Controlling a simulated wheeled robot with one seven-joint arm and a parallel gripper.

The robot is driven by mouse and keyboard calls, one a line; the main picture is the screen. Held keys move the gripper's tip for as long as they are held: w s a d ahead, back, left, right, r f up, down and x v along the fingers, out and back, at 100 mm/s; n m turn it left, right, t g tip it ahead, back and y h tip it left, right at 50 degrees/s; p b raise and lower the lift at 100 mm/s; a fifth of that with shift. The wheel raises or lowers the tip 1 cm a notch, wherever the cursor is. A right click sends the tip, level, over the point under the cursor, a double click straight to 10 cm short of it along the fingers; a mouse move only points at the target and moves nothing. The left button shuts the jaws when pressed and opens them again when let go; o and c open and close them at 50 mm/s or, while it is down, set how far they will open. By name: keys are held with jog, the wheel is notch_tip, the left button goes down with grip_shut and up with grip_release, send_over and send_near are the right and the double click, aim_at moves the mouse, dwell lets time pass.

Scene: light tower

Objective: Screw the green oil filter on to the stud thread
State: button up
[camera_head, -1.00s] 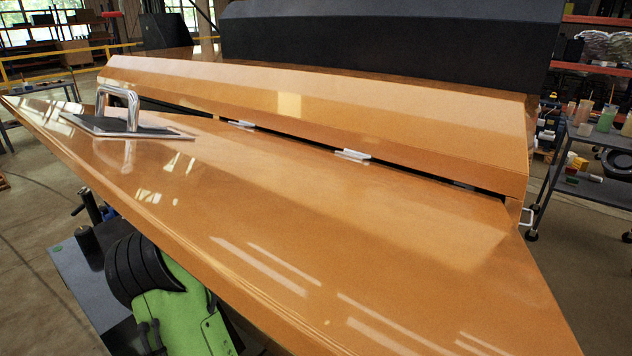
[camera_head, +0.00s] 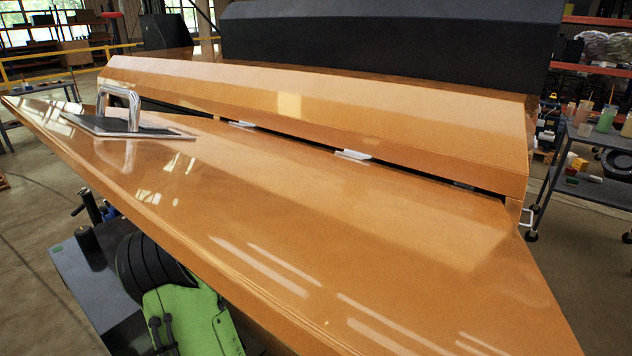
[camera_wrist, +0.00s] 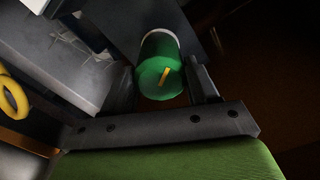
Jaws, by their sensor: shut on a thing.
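The green oil filter (camera_wrist: 157,84) shows in the wrist view as a short green cylinder, with a yellow mark on its near end and a pale band at its far end. My gripper (camera_wrist: 165,76) is shut on it, with one dark finger on each side. What lies beyond the far end of the filter is dark, and I cannot make out the stud thread. In the head view the filter and my gripper are hidden below the orange panel; only a green and black part of my arm shows at the lower left.
A wide orange panel (camera_head: 330,220) with a chrome handle (camera_head: 122,98) fills the head view. In the wrist view, a grey box-like surface (camera_wrist: 68,65) stands left of the filter, and a yellow ring-shaped part (camera_wrist: 13,97) is at the left edge. A cart (camera_head: 592,170) stands far right.

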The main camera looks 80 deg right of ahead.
jog(key=shift+s+r+m, duration=0.2)
jog(key=shift+s+m, duration=0.05)
jog(key=shift+m, duration=0.85)
jog(key=o, duration=1.2)
jog(key=shift+d+f, duration=0.15)
jog(key=shift+o, duration=0.2)
